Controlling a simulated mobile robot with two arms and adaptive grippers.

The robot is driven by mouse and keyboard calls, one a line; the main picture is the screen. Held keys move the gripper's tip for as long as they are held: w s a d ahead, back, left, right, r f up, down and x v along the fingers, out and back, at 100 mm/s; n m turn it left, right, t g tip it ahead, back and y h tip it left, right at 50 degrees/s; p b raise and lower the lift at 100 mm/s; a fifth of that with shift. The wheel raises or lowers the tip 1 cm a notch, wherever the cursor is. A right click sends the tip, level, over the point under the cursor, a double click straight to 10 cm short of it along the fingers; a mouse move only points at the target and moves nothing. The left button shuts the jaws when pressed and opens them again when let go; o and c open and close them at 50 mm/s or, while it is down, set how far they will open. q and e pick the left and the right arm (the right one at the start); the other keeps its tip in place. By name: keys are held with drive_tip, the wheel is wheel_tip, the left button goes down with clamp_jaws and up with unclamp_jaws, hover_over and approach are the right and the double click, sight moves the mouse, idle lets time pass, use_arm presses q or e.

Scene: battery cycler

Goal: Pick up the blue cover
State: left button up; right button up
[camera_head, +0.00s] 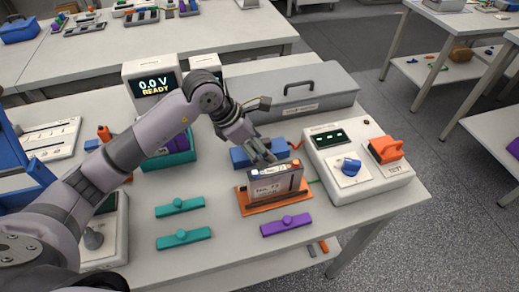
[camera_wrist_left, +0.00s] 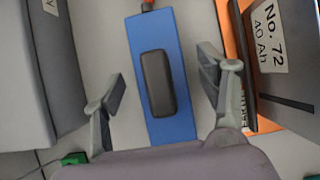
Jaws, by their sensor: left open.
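The blue cover (camera_head: 240,157) lies on the table behind the battery, partly hidden by my left gripper. In the left wrist view the blue cover (camera_wrist_left: 148,38) is a flat blue slab with a dark rounded handle (camera_wrist_left: 158,84) along its middle. My left gripper (camera_head: 262,150) is above the cover and angled down. In the wrist view the left gripper (camera_wrist_left: 163,82) is open, one finger on each side of the handle, holding nothing. Whether the fingertips touch the cover I cannot tell. My right gripper is not in view.
A grey battery (camera_head: 277,184) labelled No. 72 stands in an orange tray (camera_head: 250,206), close to the gripper. A grey toolbox (camera_head: 320,88) is behind, a white unit with an orange lever (camera_head: 385,148) to the right. Teal bars (camera_head: 184,239) and a purple bar (camera_head: 286,225) lie in front.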

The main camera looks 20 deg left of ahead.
use_arm(q)
drive_tip(key=c, duration=1.3)
drive_tip(key=shift+c, duration=0.2)
